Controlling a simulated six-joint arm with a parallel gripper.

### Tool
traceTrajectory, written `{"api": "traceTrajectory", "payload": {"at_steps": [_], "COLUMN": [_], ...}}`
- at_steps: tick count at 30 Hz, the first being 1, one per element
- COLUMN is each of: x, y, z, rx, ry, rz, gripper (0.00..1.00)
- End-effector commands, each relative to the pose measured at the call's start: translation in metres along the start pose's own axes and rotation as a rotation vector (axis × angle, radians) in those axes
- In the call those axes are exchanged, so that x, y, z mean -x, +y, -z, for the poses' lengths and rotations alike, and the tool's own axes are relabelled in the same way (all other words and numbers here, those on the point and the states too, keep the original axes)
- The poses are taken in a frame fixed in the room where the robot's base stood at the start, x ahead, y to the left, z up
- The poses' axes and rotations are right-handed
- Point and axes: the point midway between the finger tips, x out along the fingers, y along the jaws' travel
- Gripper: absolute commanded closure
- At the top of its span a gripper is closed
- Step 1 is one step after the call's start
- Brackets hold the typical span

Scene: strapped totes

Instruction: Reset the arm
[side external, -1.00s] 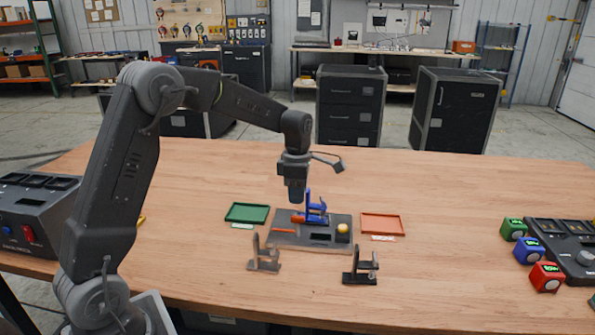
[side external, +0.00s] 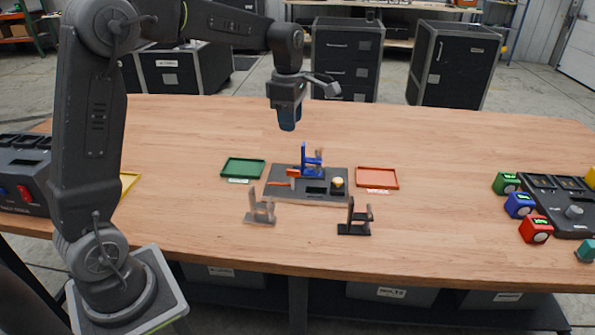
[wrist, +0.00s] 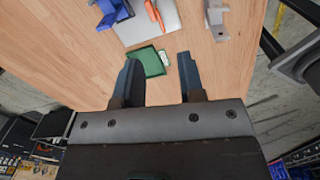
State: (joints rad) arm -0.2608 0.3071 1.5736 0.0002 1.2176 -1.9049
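My gripper (side external: 288,120) hangs above the wooden table, pointing down, clear of everything below it. The wrist view shows its two dark fingers (wrist: 157,58) apart with nothing between them. Below it in the side view is a dark grey board (side external: 334,197) bearing a blue upright fixture (side external: 309,166), an orange-red part and a yellow round piece (side external: 338,183). The blue fixture also shows at the top of the wrist view (wrist: 113,12).
A green tray (side external: 243,177) lies left of the board and a red-orange tray (side external: 377,188) right of it. Grey (side external: 261,218) and black (side external: 355,229) stands are in front. Colored cubes and a control box (side external: 568,210) sit at right. The table's back is clear.

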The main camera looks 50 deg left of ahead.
Motion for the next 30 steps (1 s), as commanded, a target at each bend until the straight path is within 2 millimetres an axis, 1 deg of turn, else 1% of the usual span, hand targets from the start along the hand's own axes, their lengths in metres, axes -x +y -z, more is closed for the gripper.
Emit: {"api": "traceTrajectory", "payload": {"at_steps": [1, 2, 3, 5, 6, 8, 9, 14, 15, 18, 21, 24, 27, 30], "x": [0.013, 0.019, 0.027, 0.037, 0.043, 0.049, 0.052, 0.057, 0.055, 0.049, 0.041, 0.035, 0.031, 0.029], "y": [-0.016, -0.026, -0.041, -0.064, -0.079, -0.101, -0.116, -0.175, -0.189, -0.218, -0.240, -0.254, -0.261, -0.262], "z": [-0.002, -0.003, -0.003, -0.003, -0.003, -0.001, 0.001, 0.011, 0.014, 0.022, 0.029, 0.034, 0.036, 0.037], "rx": [-0.109, -0.187, -0.297, -0.472, -0.587, -0.761, -0.876, -1.332, -1.443, -1.697, -1.896, -2.030, -2.101, -2.124], "ry": [-0.009, -0.013, -0.017, -0.020, -0.019, -0.013, -0.006, 0.045, 0.064, 0.118, 0.172, 0.215, 0.240, 0.247], "rz": [-0.027, -0.044, -0.068, -0.105, -0.130, -0.169, -0.197, -0.307, -0.334, -0.397, -0.445, -0.475, -0.491, -0.493], "gripper": [0.64, 0.64, 0.64, 0.64, 0.64, 0.64, 0.64, 0.64, 0.64, 0.64, 0.64, 0.64, 0.64, 0.64]}}
